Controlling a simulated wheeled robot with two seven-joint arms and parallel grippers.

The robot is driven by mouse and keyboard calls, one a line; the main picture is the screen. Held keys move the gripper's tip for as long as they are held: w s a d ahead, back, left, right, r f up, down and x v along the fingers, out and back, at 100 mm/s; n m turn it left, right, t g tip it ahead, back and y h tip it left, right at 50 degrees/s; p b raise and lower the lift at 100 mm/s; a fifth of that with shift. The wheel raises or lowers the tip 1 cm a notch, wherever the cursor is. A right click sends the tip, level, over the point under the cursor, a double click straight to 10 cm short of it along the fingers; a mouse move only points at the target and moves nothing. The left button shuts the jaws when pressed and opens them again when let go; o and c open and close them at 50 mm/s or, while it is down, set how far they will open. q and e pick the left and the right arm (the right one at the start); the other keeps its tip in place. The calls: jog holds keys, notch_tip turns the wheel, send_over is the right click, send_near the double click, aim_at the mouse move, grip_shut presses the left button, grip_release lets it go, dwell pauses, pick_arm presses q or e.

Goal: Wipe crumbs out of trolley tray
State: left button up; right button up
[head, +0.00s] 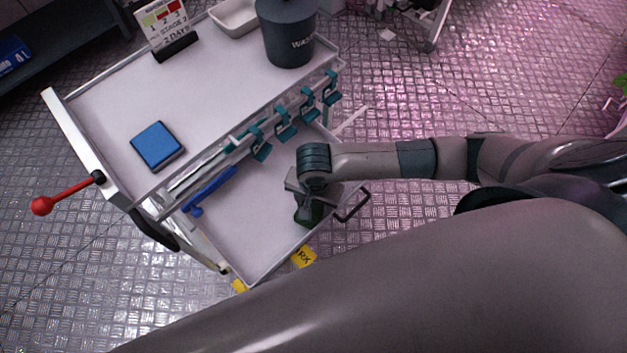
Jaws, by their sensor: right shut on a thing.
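The trolley has an upper tray (110,105) and a lower tray (255,264) that sticks out below it, nearer to me. My right gripper (306,206) is over the near right part of the lower tray, pointing down. It is shut on a dark green thing (308,216), mostly hidden by the gripper, which looks low against the tray floor. I cannot make out crumbs on the tray at this size. A large grey arm link of mine fills the bottom of the view. My left gripper is not in view.
A blue block (157,145) and a dark bucket (289,35) stand on the upper tray, with a white dish (235,15) and a sign (165,25). Teal clips (286,124) line its edge. A red-knobbed lever (42,205) sticks out left.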

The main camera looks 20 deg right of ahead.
jog(key=shift+s+a+f+g+b, duration=0.1)
jog(key=shift+a+f+g+b, duration=0.15)
jog(key=shift+a+b, duration=0.2)
jog(key=shift+w+a+r, duration=0.1)
jog(key=shift+w+r, duration=0.05)
jog(key=shift+w, duration=0.2)
jog(key=shift+w, duration=0.1)
jog(key=shift+w+a+b, duration=0.2)
jog(key=shift+w+b, duration=0.2)
jog(key=shift+w, duration=0.2)
jog(key=shift+w+a+b, duration=0.2)
jog(key=shift+w+b, duration=0.15)
jog(key=shift+w, duration=0.25)
jog(key=shift+w+a+b, duration=0.25)
jog(key=shift+w+b, duration=0.15)
jog(key=shift+w, duration=0.35)
jog(key=shift+w+d+b, duration=0.2)
jog(key=shift+d, duration=0.45)
jog(key=shift+w+d+b, duration=0.15)
jog(key=shift+w+d, duration=0.05)
jog(key=shift+d, duration=0.4)
